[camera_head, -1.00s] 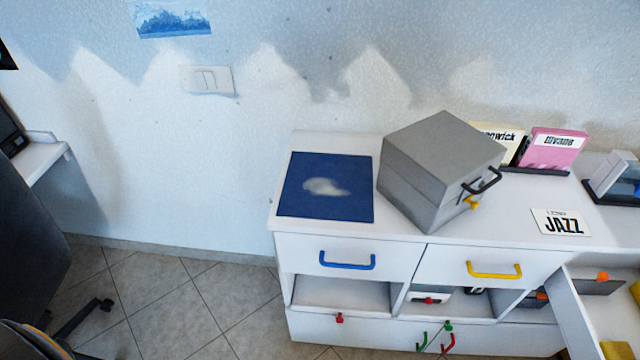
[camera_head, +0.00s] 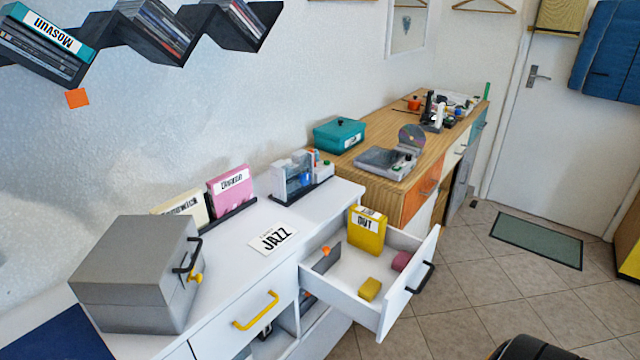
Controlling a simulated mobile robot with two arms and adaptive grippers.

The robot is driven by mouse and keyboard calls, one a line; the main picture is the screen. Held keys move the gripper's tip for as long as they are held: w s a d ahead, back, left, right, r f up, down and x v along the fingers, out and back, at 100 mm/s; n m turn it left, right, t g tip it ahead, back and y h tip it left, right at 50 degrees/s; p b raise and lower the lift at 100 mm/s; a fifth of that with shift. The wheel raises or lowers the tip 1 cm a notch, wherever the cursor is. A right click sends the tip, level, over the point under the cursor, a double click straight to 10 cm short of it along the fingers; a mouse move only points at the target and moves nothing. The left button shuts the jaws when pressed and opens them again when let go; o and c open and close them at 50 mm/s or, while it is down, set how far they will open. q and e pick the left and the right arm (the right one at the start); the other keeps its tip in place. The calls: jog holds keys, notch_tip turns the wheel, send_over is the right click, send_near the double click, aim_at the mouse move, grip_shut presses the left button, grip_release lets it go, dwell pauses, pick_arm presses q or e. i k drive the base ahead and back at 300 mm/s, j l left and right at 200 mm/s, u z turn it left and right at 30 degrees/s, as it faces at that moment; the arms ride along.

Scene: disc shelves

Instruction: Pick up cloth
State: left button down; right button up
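No thing in view is clearly a cloth. The open drawer (camera_head: 345,308) of the white cabinet holds a small yellow block-like piece (camera_head: 369,289) and a small pink piece (camera_head: 401,261); I cannot tell if either is folded cloth or a sponge. A flat dark blue mat (camera_head: 55,338) lies on the cabinet top at the lower left, cut by the picture edge.
A grey box (camera_head: 130,285) stands on the white cabinet top. A yellow case labelled OUT (camera_head: 367,230) stands in the drawer, which juts into the room. A wooden cabinet (camera_head: 400,170) with a teal box (camera_head: 339,135) stands behind. Tiled floor (camera_head: 480,290) is free at right.

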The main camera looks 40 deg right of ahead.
aim_at(369, 289)
jog(key=z, duration=1.7)
jog(key=i+j+z, duration=0.15)
jog(key=z, duration=0.25)
jog(key=i+j+z, duration=0.25)
jog(key=z, duration=0.15)
